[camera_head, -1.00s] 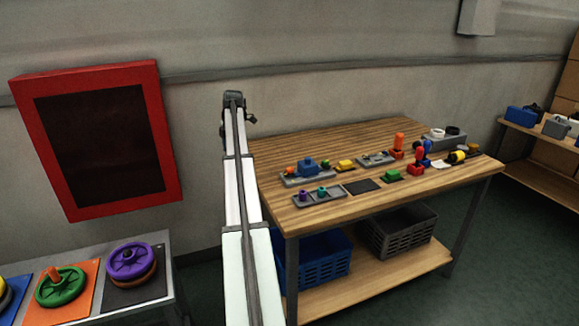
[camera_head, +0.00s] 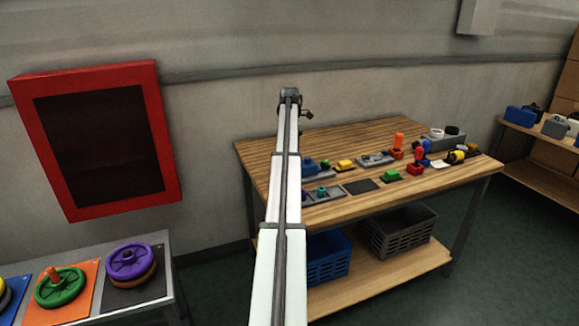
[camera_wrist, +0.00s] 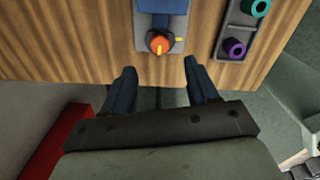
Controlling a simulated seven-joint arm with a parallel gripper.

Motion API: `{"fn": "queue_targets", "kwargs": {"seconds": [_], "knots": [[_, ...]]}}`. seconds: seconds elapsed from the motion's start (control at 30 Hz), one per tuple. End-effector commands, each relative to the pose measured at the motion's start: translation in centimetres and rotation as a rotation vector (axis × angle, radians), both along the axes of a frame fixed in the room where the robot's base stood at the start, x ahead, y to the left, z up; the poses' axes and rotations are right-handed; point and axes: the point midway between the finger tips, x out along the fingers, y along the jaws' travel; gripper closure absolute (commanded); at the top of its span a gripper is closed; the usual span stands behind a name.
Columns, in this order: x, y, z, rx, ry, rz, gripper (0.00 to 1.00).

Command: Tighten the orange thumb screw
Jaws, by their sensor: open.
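The orange thumb screw (camera_wrist: 159,43) shows in the wrist view at the upper middle. It has yellow marks on its side and on the plate beside it. It sits on a grey base (camera_wrist: 172,18), in front of a blue block (camera_wrist: 162,5). My gripper (camera_wrist: 159,68) is open and empty, its two dark fingers spread to either side below the screw and apart from it. In the head view my arm hides the screw; part of the blue block (camera_head: 310,165) shows just right of the arm.
A grey tray with a purple ring (camera_wrist: 235,48) and a teal ring (camera_wrist: 257,7) lies right of the screw. A side bench holds a purple wheel (camera_head: 130,260).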

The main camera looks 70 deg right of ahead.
Motion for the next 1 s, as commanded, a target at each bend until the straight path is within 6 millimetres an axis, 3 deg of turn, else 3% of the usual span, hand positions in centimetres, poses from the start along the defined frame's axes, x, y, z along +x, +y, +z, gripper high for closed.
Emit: {"fn": "queue_targets", "kwargs": {"seconds": [0.3,0.5,1.0], "knots": [[0.0,0.1,-5.5,0.001,-0.001,0.0,0.42],[0.0,0.0,-7.7,-0.001,-0.001,0.0,0.42],[0.1,0.0,-8.7,-0.001,-0.001,0.0,0.42]]}}
